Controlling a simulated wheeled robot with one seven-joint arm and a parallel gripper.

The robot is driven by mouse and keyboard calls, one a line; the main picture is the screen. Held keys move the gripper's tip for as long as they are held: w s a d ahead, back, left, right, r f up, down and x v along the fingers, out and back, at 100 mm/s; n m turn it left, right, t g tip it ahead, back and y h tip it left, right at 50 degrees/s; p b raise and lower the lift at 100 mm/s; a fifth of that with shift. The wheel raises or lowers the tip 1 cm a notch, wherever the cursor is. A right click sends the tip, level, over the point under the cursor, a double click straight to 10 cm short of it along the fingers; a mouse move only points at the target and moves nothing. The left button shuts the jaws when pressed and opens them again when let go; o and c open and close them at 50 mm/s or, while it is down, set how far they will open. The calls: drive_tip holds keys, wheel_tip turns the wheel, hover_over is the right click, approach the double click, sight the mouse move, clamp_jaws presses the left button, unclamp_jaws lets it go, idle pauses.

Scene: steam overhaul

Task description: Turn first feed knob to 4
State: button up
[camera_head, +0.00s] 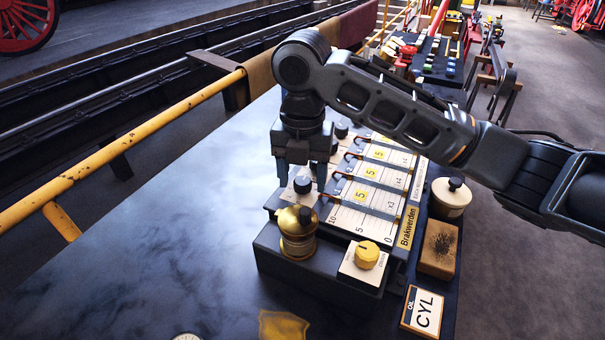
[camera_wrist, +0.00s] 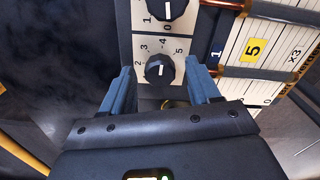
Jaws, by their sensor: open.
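A black feed knob (camera_wrist: 160,70) with a white pointer mark sits on a pale dial plate numbered about 2 to 5. In the head view this knob (camera_head: 303,185) stands at the near end of the row, behind the brass cup. My gripper (camera_head: 302,179) is open and points down over it. In the wrist view the two blue-grey fingers (camera_wrist: 162,84) stand left and right of the knob, with a gap on each side. I cannot tell exactly which number its pointer meets. A second black knob (camera_wrist: 166,8) shows above it, partly cut off.
A brass cup (camera_head: 297,240) and a yellow knob (camera_head: 367,255) stand in front on the panel. The scale board (camera_head: 365,222) with sliders lies to the right. A round pot (camera_head: 451,197) and a wooden block (camera_head: 438,249) stand beyond. The tabletop (camera_head: 180,230) is clear at left.

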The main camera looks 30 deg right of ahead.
sight(303, 181)
wheel_tip(303, 181, up, 8)
drive_tip(key=shift+f, duration=0.1)
idle(0.4)
idle(0.5)
